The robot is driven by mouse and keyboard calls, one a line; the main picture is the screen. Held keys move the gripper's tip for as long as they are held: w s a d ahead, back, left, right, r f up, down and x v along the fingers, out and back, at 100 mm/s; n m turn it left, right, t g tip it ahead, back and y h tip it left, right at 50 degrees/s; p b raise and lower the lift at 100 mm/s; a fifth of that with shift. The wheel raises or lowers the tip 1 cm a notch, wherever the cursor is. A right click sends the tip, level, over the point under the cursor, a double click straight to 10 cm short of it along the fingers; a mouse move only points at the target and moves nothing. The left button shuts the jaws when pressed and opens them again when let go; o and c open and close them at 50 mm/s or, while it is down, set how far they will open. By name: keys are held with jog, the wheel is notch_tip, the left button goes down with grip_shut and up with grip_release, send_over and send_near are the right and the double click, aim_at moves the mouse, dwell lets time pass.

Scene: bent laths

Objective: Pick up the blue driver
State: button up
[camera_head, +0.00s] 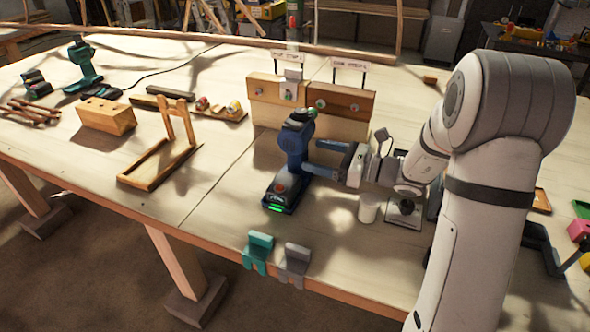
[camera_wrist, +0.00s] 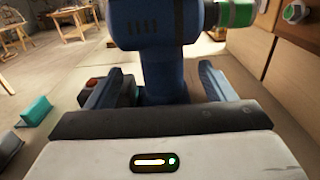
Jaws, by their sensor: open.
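The blue driver (camera_head: 290,160) stands upright on the workbench, on its dark battery base with a green light. My gripper (camera_head: 312,158) reaches in from the right, level with the driver's handle. In the wrist view the driver's blue handle (camera_wrist: 163,75) stands between the two open fingers of my gripper (camera_wrist: 155,85). Gaps show on both sides of the handle, so the fingers do not appear to press on it. The lower part of the driver is partly hidden behind my gripper in the wrist view.
Wooden blocks with two signs (camera_head: 340,105) stand close behind the driver. A teal holder (camera_head: 258,252) and a grey holder (camera_head: 294,262) sit at the front edge. A white cup (camera_head: 368,208) stands below my wrist. A teal driver (camera_head: 84,65) stands far left.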

aim_at(291, 118)
jog(key=shift+x, duration=3.9)
jog(key=shift+f, duration=0.2)
jog(key=shift+c, duration=0.2)
jog(key=shift+w+r, duration=0.1)
jog(key=c, duration=1.6)
jog(key=shift+o, duration=0.2)
notch_tip(291, 118, up, 9)
jog(key=shift+f+p, duration=0.1)
jog(key=shift+p, duration=0.55)
jog(key=f, duration=0.4)
jog(key=shift+d, duration=0.3)
jog(key=shift+w+d+f+b, duration=0.1)
jog(key=shift+w+f+b, duration=0.15)
jog(key=shift+f+b, duration=0.65)
jog(key=shift+w+d+f+b, duration=0.1)
jog(key=shift+w+f+b, duration=0.25)
jog(key=shift+f, duration=0.9)
jog(key=shift+w+d+f, duration=0.1)
jog(key=shift+w+d, duration=0.1)
jog(key=shift+w, duration=0.35)
jog(key=shift+w+d, duration=0.15)
jog(key=shift+w, duration=0.35)
